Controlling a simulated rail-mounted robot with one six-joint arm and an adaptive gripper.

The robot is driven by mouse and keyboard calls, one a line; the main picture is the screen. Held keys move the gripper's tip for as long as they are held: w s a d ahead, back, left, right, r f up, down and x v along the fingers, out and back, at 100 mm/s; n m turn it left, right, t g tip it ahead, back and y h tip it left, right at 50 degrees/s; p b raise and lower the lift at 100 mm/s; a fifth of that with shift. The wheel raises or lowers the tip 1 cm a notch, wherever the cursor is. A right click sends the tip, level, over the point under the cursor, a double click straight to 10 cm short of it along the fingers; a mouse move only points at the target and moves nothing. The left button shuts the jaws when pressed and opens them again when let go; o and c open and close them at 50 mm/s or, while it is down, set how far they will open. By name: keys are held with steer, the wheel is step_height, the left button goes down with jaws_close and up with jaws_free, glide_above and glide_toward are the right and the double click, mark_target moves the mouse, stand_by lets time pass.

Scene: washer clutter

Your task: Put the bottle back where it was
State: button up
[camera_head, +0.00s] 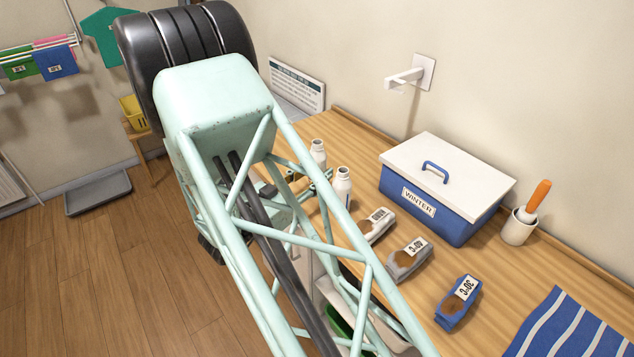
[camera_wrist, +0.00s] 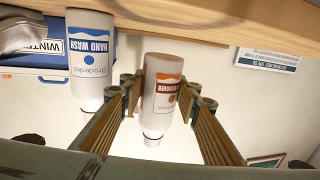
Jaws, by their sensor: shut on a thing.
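The wrist view shows the scene upside down. In it, a white bottle with an orange label ending in "MOVER" (camera_wrist: 163,88) sits between the two fingers of my gripper (camera_wrist: 159,93), which is shut on it. A white bottle with a blue "HAND WASH" label (camera_wrist: 91,50) is close beside it, outside the fingers. In the head view, the orange-label bottle (camera_head: 318,152) seems to be the farther one and the hand-wash bottle (camera_head: 343,183) the nearer one. My arm's frame hides most of the gripper there. I cannot tell whether the held bottle touches the counter.
On the wooden counter (camera_head: 490,270) are a blue "WINTER" box (camera_head: 440,216) with a white lid, several tagged holders including a blue one (camera_head: 459,302), a cup (camera_head: 518,228) with an orange-handled tool, and a striped blue cloth (camera_head: 570,325). A wall fixture (camera_head: 424,72) juts out behind.

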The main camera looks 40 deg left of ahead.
steer(key=shift+f, duration=1.85)
steer(key=shift+f+b, duration=0.15)
steer(key=shift+b, duration=0.25)
steer(key=o, duration=1)
steer(key=shift+c, duration=0.2)
steer(key=s+p, duration=0.1)
steer(key=s, duration=1.1)
steer(key=shift+a, duration=0.4)
